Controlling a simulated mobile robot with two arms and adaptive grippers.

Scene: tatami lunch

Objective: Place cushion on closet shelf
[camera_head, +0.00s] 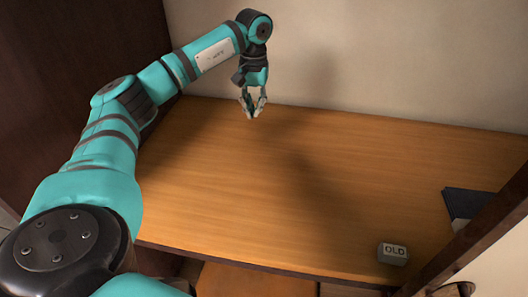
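The closet shelf (330,170) is a wide wooden board that fills the middle of the view, and most of it is bare. My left arm reaches in from the left over the shelf. My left gripper (254,112) hangs fingers down near the shelf's back edge, in front of the pale wall. No object shows in it. Its fingertips look close together, but they are too small to tell whether they are open or shut. I see no cushion that I can make out. My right gripper is not in view.
A small grey block marked "OLD" (393,253) sits near the shelf's front right. A dark flat item (466,204) lies at the right edge, partly behind a dark wooden post (478,228). A dark side panel (70,80) bounds the left. The shelf's middle is free.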

